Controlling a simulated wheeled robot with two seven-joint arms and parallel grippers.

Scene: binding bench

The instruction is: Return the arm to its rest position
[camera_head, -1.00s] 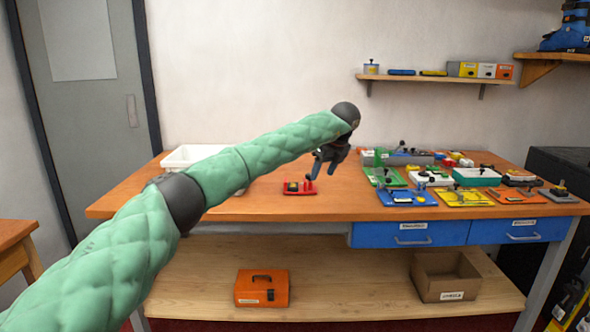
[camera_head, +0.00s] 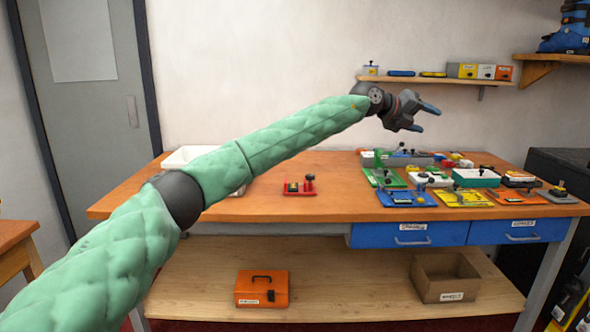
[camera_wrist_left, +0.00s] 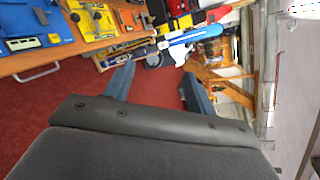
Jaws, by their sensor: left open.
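My left arm, in a green quilted sleeve, reaches in from the left of the head view. Its gripper (camera_head: 430,117) is raised above the back right part of the bench, in front of the wall and just below the shelf. The two blue-grey fingers point right and stand apart, with nothing between them. In the left wrist view the fingers of this gripper (camera_wrist_left: 155,85) are also apart, with red floor and distant furniture beyond them. My right gripper is in neither view.
A wall shelf (camera_head: 435,80) with small boxes is close above the gripper. An orange toolbox (camera_head: 262,288) and a brown box (camera_head: 446,276) stand below.

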